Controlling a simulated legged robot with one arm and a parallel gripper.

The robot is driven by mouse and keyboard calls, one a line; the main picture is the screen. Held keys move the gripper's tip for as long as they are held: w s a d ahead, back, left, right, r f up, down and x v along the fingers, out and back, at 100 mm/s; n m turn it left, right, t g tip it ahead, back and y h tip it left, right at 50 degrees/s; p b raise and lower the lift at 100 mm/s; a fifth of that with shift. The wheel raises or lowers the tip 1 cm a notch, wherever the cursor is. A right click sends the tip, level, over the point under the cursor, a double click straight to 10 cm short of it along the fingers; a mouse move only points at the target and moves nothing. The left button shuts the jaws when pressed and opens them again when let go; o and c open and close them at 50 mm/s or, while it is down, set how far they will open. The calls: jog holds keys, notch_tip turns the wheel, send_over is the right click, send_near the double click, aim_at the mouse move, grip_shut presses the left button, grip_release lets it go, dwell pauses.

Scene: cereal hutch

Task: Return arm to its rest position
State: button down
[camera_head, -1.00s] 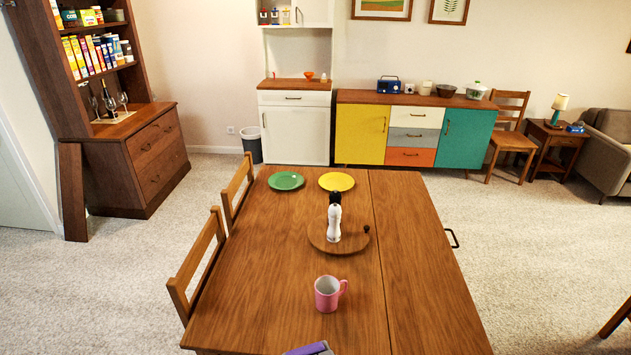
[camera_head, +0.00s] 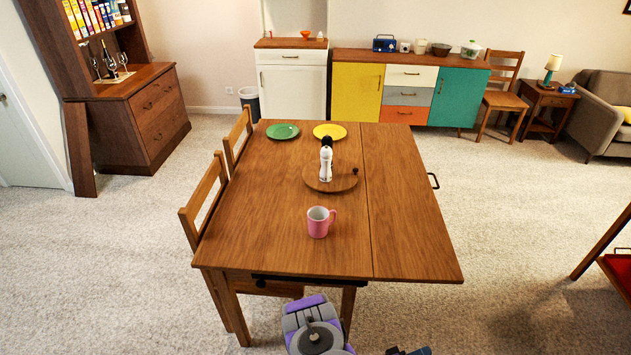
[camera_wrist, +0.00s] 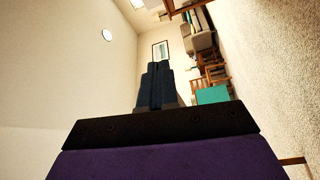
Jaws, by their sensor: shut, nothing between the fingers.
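My gripper (camera_wrist: 157,68) shows in the wrist view as dark blue-grey fingers brought together, with nothing held between them. It points into the room, with the wall on its left and the floor on its right, so this view is turned on its side. A dark bar and a purple part of my arm fill the bottom of that view. In the head view, purple and grey parts of my arm (camera_head: 314,326) show low in front of the table's near edge. I cannot make out the fingers in the head view.
The wooden table (camera_head: 270,220) is ahead, with a pink mug (camera_head: 318,223), a round board (camera_head: 342,184) carrying a white mill (camera_head: 325,163), a green plate (camera_head: 282,131) and a yellow plate (camera_head: 330,131). Chairs (camera_head: 205,195) line its left side.

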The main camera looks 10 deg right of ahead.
jog(key=w+a+m+t+y, duration=0.1)
jog(key=w+a+m+y, duration=0.3)
jog(key=w+a+y, duration=1)
jog(key=w+a+r+n+t+y, duration=0.1)
jog(key=w+a+r+y, duration=0.25)
jog(key=a+r, duration=0.5)
jog(key=w+a+r+n+y, duration=0.1)
jog(key=w+a+r+y, duration=0.1)
jog(key=w+a+r, duration=0.5)
jog(key=s+a+r+n+g+y, duration=0.1)
jog(key=s+a+r, duration=0.2)
jog(key=s+r, duration=0.55)
jog(key=s+a+r+n+g+y, duration=0.1)
jog(key=s+a+r+y, duration=0.15)
jog(key=s+r, duration=0.55)
jog(key=s+d+r+g+h, duration=0.1)
jog(key=s+d+r, duration=0.2)
jog(key=s, duration=0.5)
jog(key=s+d+r+g+h, duration=0.1)
jog(key=s+d+r+g, duration=0.1)
jog(key=s, duration=0.7)
jog(key=s+d+r+g+h, duration=0.1)
jog(key=s+d+r+h, duration=0.1)
jog(key=s+d+r, duration=0.3)
jog(key=s+d, duration=0.1)
jog(key=s, duration=0.2)
jog(key=shift+s+d+g, duration=0.2)
jog(key=shift+s+g, duration=0.2)
